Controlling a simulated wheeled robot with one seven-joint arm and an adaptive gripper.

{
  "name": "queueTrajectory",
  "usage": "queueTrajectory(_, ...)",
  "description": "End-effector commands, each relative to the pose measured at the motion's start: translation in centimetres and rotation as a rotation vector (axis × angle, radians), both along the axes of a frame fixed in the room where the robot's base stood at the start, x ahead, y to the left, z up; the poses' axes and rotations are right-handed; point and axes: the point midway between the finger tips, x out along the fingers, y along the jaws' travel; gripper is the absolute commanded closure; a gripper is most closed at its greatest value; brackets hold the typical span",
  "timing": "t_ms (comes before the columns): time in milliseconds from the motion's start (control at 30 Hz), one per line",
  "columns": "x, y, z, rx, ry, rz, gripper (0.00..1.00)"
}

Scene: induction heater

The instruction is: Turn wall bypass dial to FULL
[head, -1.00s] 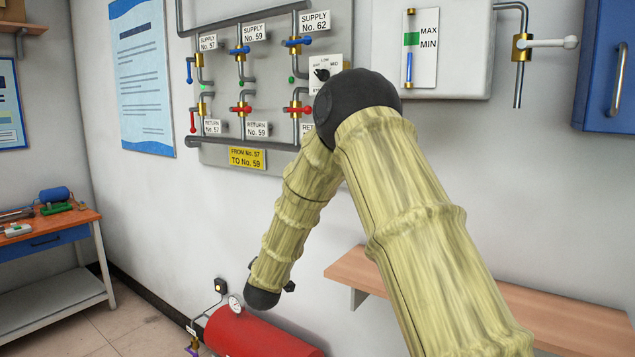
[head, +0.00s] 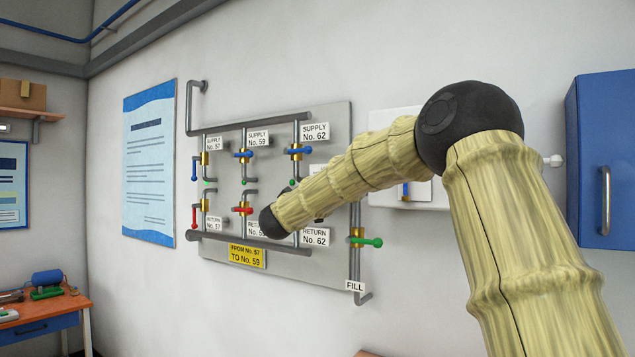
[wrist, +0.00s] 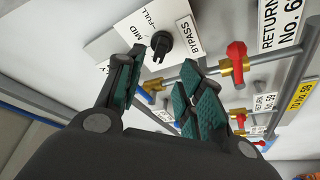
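The black bypass dial (wrist: 161,44) sits on a white wall plate in the wrist view. The labels FULL, MID and BYPASS can be read around it; I cannot tell for sure which mark it points at. My gripper (wrist: 163,62) is open, with its teal-padded fingers apart. The dial shows beyond the fingertips, in line with the gap between them, and nothing is held. In the head view my arm hides the dial and the gripper fingers.
Supply and return pipes with blue and red valve handles (head: 243,210) surround the dial. A red valve (wrist: 237,62) is close to the right finger in the wrist picture. A green fill valve (head: 368,242) sticks out at the right. A blue cabinet (head: 604,160) hangs farther right.

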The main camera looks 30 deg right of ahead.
Motion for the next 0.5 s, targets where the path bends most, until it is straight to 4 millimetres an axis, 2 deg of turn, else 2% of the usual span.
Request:
queueTrajectory(300, 3.1, -4.0, 1.8, 0.001, -0.001, -0.001, 0.62)
queueTrajectory(500, 4.6, -5.7, 2.3, 0.001, -0.001, 0.002, 0.62)
